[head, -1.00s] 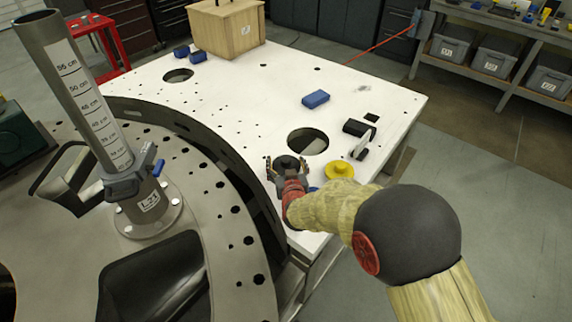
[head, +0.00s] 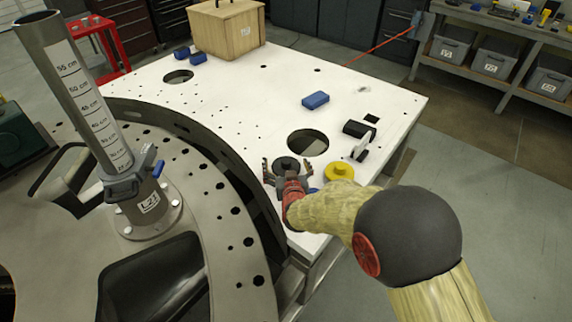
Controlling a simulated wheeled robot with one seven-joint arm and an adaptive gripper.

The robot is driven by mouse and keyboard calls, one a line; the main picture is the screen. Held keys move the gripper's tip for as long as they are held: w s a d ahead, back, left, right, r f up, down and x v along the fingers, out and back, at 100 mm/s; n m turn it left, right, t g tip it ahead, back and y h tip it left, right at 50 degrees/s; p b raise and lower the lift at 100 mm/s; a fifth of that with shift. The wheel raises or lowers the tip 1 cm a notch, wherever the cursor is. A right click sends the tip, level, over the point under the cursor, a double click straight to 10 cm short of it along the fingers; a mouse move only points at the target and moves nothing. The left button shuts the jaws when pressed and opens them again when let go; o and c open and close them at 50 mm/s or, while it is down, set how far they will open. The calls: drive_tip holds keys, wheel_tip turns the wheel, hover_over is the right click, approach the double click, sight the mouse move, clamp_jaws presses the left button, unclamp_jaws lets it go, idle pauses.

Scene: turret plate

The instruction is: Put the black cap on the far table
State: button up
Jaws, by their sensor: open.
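The black cap (head: 287,162) is a dark round piece at the near edge of the white plate table (head: 235,105). My gripper (head: 286,166) is open, with one finger on either side of the cap. I cannot tell whether the fingers touch it; the gripper body hides its near side. A grey workbench (head: 490,28) stands across the floor at the back right, apart from the white table.
A yellow disc (head: 340,171), a black cylinder (head: 356,129) and a large hole (head: 308,142) are close to my gripper. Blue blocks (head: 315,100) and a wooden box (head: 228,30) sit farther back. A measuring post (head: 88,95) rises at left.

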drive_tip(key=shift+s+r, duration=0.1)
drive_tip(key=shift+r, duration=0.15)
drive_tip(key=p+v, duration=0.2)
drive_tip(key=v, duration=0.9)
drive_tip(key=shift+s, duration=0.4)
drive_tip(key=s+d+r+g, duration=0.2)
drive_tip(key=d+r, duration=0.1)
drive_tip(key=r, duration=0.3)
drive_tip(key=s+d+r+g, duration=0.2)
drive_tip(key=s+d+r, duration=0.1)
drive_tip(key=r, duration=0.3)
drive_tip(key=s+d+r+g, duration=0.1)
drive_tip(key=s+d+r, duration=0.1)
drive_tip(key=s+d, duration=0.2)
drive_tip(key=s+d+r+m+g+h, duration=0.1)
drive_tip(key=s+d, duration=0.3)
drive_tip(key=s, duration=0.6)
drive_tip(key=s+d+r+g+h, duration=0.1)
drive_tip(key=s+d+r+g, duration=0.1)
drive_tip(key=s+d, duration=0.2)
drive_tip(key=s, duration=0.3)
drive_tip(key=shift+s+r+m+g, duration=0.3)
drive_tip(key=shift+s+g, duration=0.05)
drive_tip(key=shift+g, duration=0.05)
